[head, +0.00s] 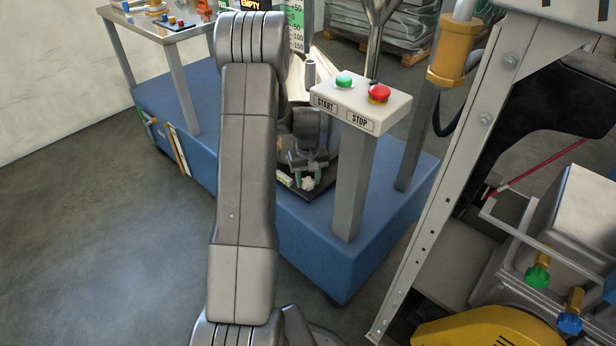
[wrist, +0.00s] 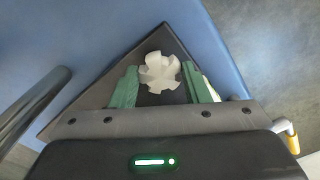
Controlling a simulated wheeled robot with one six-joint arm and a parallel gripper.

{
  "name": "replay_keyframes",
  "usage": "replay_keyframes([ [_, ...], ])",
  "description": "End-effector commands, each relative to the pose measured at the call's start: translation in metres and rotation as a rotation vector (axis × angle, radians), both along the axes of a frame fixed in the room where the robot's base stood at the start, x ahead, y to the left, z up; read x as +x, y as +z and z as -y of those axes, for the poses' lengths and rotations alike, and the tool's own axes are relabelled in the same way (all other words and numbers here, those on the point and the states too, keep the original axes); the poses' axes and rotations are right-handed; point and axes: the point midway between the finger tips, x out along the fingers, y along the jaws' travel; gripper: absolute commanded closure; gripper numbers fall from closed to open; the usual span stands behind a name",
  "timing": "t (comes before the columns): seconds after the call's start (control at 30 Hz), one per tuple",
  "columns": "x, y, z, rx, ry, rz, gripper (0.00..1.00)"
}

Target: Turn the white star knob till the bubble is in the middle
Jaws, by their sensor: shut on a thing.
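The white star knob (head: 308,184) sits low on a dark plate (head: 322,188) at the corner of the blue base. In the wrist view the knob (wrist: 160,73) lies between the two green fingers of my gripper (wrist: 161,68), which is shut on it. In the head view my gripper (head: 309,177) points down at the knob. A small pale yellow-green piece (head: 283,180) shows left of the fingers. In the wrist view a pale strip (wrist: 209,90) shows beside the right finger, mostly hidden. I cannot make out a bubble in either view.
A post with a START/STOP box (head: 360,102) stands just right of my gripper. A grey pole (wrist: 32,108) is at the left in the wrist view. A metal frame (head: 450,170) with green and blue knobs stands right. Open floor (head: 110,250) lies left.

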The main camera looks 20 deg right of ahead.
Motion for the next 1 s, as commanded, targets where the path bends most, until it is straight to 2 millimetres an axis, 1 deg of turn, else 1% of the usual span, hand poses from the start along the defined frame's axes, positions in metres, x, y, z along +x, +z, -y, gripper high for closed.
replay_keyframes([
  [0.3, 0.0006, 0.0004, 0.0005, -0.001, 0.068, 0.002, 0.81],
  [0.7, 0.0007, 0.0003, 0.0005, -0.001, 0.072, 0.002, 0.81],
  [0.73, 0.0007, 0.0003, 0.0005, -0.001, 0.072, 0.002, 0.52],
  [0.8, 0.0006, 0.0003, 0.0005, -0.001, 0.072, 0.002, 0.38],
  [0.83, 0.0006, 0.0003, 0.0005, -0.001, 0.072, 0.002, 0.36],
  [1.0, 0.0003, 0.0002, 0.0004, 0.000, 0.071, 0.001, 0.36],
])
